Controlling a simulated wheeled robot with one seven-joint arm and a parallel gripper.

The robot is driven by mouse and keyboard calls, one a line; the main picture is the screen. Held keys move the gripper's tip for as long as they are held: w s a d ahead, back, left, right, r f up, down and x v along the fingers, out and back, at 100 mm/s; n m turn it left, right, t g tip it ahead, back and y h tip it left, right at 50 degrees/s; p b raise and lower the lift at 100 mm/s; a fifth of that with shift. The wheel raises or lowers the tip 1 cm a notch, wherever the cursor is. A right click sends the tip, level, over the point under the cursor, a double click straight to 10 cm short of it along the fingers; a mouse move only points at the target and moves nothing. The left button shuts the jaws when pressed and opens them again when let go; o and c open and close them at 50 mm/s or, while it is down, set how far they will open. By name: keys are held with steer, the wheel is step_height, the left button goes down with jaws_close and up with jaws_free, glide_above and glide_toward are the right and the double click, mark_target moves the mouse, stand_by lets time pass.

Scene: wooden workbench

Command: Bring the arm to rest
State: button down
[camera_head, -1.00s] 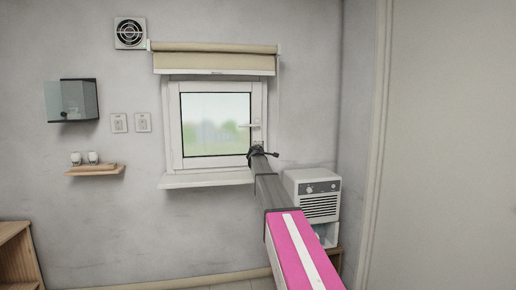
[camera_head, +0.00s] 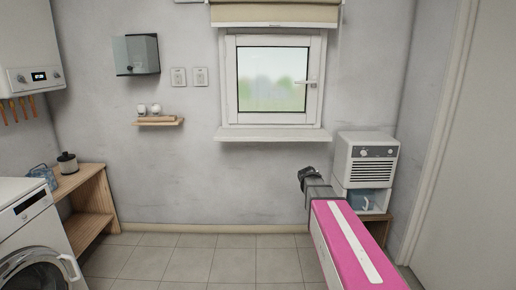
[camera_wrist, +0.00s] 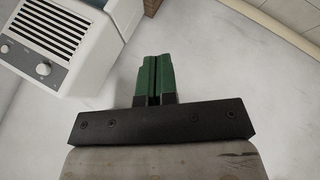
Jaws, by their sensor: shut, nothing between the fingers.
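My gripper (camera_wrist: 153,77) shows in the wrist view with its two green fingers together and nothing between them. In the head view my pink and grey arm reaches forward from the bottom right, and its dark end (camera_head: 309,173) is below the window sill, left of the white appliance. The fingers themselves are too small to make out in the head view. The gripper is apart from the window (camera_head: 272,80) and touches nothing that I can see.
A white appliance with a grille (camera_head: 365,160) stands right of my arm, and also shows at the wrist view's upper left (camera_wrist: 62,42). A washing machine (camera_head: 38,235) and wooden shelf unit (camera_head: 94,188) stand at left. The tiled floor (camera_head: 200,263) between is clear.

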steer(key=s+a+f+m+g+y, duration=0.1)
steer(key=s+f, duration=0.3)
steer(key=s, duration=0.4)
steer(key=s+a+f+m+g+y, duration=0.1)
steer(key=s+a+f+g+y, duration=0.1)
steer(key=s, duration=0.7)
steer(key=s+a+f+m+g+y, duration=0.1)
steer(key=s+a+f+m+g, duration=0.1)
steer(key=s+a+f, duration=0.3)
steer(key=s+f+g, duration=0.1)
steer(key=s+f, duration=0.1)
steer(key=s, duration=0.2)
steer(key=shift+a+g+y, duration=0.2)
steer(key=shift+g+y, duration=0.1)
steer(key=shift+g, duration=0.1)
steer(key=shift+s, duration=0.1)
